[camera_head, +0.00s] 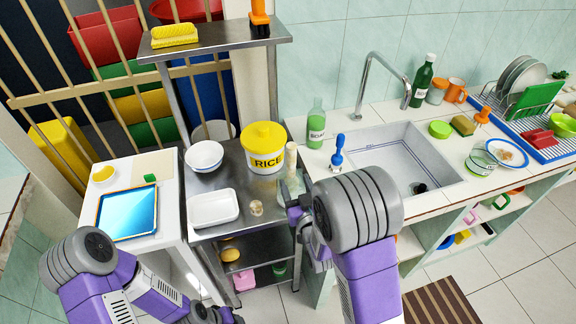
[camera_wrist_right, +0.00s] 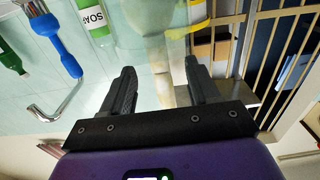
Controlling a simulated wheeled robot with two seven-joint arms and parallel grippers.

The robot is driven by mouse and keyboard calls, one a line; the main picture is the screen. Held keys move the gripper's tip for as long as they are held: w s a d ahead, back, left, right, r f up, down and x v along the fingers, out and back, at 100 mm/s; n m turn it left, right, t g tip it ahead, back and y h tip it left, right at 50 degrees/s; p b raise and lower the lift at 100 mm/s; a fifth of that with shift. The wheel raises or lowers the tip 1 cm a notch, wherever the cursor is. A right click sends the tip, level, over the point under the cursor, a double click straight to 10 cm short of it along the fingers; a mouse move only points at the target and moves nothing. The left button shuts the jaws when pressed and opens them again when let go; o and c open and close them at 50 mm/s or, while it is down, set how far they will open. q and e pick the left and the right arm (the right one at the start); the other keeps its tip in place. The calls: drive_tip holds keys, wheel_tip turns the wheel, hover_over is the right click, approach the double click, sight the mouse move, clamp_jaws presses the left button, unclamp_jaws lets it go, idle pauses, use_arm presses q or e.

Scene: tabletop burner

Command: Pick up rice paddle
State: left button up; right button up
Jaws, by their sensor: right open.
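A pale, beige rice paddle (camera_head: 291,158) appears to stand upright in a clear container (camera_head: 284,187), at the right edge of the metal counter. The container is partly hidden by my right arm. My right gripper (camera_head: 293,204) is low beside this container. In the right wrist view the fingers of the right gripper (camera_wrist_right: 160,70) are apart. A pale upright shape, likely the paddle (camera_wrist_right: 181,88), shows between them, nearer the right finger; I cannot tell whether it touches. My left arm is at the lower left; its fingers are not clearly visible.
A white bowl (camera_head: 204,155) and white tray (camera_head: 213,207) are to the left. A green soap bottle (camera_head: 316,128) and blue brush (camera_head: 338,152) stand to the right by the sink (camera_head: 395,160).

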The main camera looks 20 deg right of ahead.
sight(292, 173)
drive_tip(key=shift+w+r+b, duration=0.2)
drive_tip(key=shift+w+b, duration=0.15)
drive_tip(key=shift+w, duration=3.15)
drive_tip(key=c, duration=1.1)
